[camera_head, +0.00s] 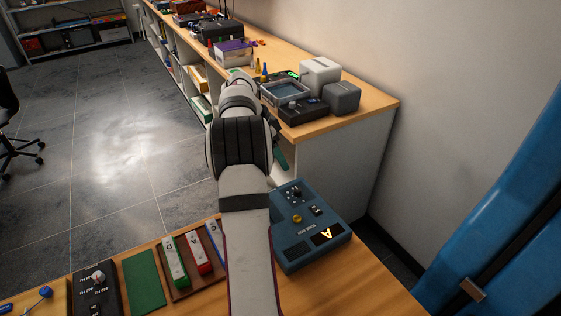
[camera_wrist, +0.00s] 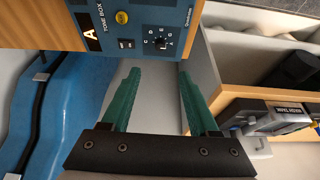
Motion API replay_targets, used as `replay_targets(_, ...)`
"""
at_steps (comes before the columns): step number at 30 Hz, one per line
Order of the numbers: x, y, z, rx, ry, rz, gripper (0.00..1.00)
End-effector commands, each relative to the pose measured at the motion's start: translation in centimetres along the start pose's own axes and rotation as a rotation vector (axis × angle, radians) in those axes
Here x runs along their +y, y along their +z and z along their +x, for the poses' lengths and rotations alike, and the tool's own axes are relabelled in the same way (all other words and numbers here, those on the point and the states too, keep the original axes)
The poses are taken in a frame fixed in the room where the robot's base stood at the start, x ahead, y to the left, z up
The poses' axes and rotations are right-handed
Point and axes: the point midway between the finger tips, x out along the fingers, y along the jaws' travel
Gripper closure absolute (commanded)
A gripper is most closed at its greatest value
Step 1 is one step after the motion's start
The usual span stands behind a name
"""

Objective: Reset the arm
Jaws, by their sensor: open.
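My arm runs up the middle of the head view and hides part of the table and bench. My gripper (camera_wrist: 160,80) shows in the wrist view as two green fingers, spread apart with nothing between them. In the head view only a bit of green finger (camera_head: 281,158) shows beside my arm, above and beyond the tone box. The blue tone box (camera_head: 292,249) sits on the near table, right of my arm, its display reading A. It also shows at the top of the wrist view (camera_wrist: 112,40), apart from the fingers.
Left of my arm, the near table (camera_head: 390,290) holds a brown tray with lettered green, red and blue bars (camera_head: 200,254), a green mat (camera_head: 144,281) and a black knobbed device (camera_head: 98,290). A long bench (camera_head: 385,103) along the wall carries boxes and instruments. A blue object (camera_head: 495,220) stands right.

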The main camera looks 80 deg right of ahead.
Motion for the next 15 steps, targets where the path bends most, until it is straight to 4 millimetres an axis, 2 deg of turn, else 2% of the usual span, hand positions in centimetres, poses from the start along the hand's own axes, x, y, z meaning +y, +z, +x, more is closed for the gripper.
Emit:
replay_targets(8, 0.0, 0.0, 0.0, 0.0, 0.0, 0.0, 0.39)
replay_targets(10, -0.1, 0.7, -0.5, -0.006, -0.006, -0.019, 0.39)
replay_targets(11, -0.2, 1.6, -1.2, -0.013, -0.013, -0.044, 0.39)
replay_targets(13, -0.1, 5.2, -4.1, -0.042, -0.04, -0.149, 0.39)
replay_targets(14, 0.2, 7.4, -5.8, -0.06, -0.057, -0.215, 0.39)
replay_targets(15, 1.0, 10.7, -8.1, -0.087, -0.08, -0.317, 0.39)
